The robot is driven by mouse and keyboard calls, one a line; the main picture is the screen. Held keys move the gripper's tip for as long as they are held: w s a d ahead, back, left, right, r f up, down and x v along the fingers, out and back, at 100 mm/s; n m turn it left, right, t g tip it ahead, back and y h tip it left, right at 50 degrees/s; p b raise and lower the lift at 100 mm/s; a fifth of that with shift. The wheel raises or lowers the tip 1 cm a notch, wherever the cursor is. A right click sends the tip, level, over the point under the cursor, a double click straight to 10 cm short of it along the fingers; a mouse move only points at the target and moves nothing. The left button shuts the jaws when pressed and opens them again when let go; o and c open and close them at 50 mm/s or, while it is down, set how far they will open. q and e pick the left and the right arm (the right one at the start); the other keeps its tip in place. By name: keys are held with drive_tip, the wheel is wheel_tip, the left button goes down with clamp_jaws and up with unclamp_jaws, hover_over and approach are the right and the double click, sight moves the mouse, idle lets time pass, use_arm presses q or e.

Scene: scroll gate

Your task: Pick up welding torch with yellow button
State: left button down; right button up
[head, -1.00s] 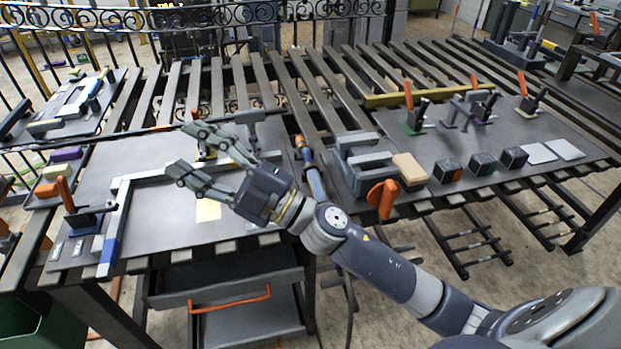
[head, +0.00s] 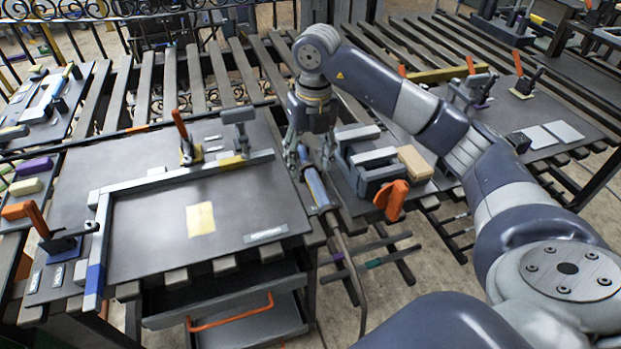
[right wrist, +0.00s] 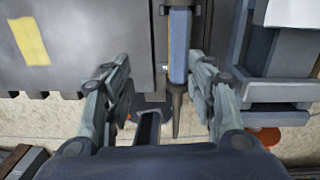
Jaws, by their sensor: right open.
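A welding torch (head: 316,186) with a blue body lies on the slatted table between two dark plates. In the right wrist view its blue body (right wrist: 179,45) runs downward into a narrow dark tapered end. I cannot make out a yellow button on it. My right gripper (head: 308,160) is open and points down above the torch's far part, which it partly hides. In the right wrist view the open fingers (right wrist: 160,60) stand on either side of the torch, with the torch nearer the right finger. My left gripper is not in view.
A dark plate (head: 150,235) with an L-shaped bar frame (head: 190,175) and clamps lies left of the torch. A grey vise-like block (head: 375,170), a tan block (head: 415,162) and an orange knob (head: 391,200) stand close on the right. A drawer unit (head: 235,320) is below.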

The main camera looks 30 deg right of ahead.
sight(317, 183)
drive_tip(key=shift+s+d+f+m+h, duration=0.1)
drive_tip(key=shift+d+m+h, duration=0.1)
drive_tip(key=shift+d, duration=0.3)
drive_tip(key=shift+d+f+m+h, duration=0.1)
drive_tip(key=shift+d+h, duration=0.1)
drive_tip(key=shift+d, duration=0.3)
wheel_tip(317, 183, down, 4)
drive_tip(key=shift+r+p, duration=0.15)
drive_tip(key=shift+p, duration=0.25)
drive_tip(key=shift+w+d+f+p, duration=0.1)
drive_tip(key=shift+f+p, duration=0.2)
drive_tip(key=shift+f, duration=0.7)
drive_tip(key=shift+w+d+f+p, duration=0.15)
drive_tip(key=shift+f+p, duration=0.1)
drive_tip(key=shift+f, duration=0.8)
drive_tip(key=shift+w+d+f+p, duration=0.1)
drive_tip(key=shift+f+p, duration=0.2)
drive_tip(key=shift+f, duration=0.7)
drive_tip(key=shift+r, duration=0.1)
clamp_jaws()
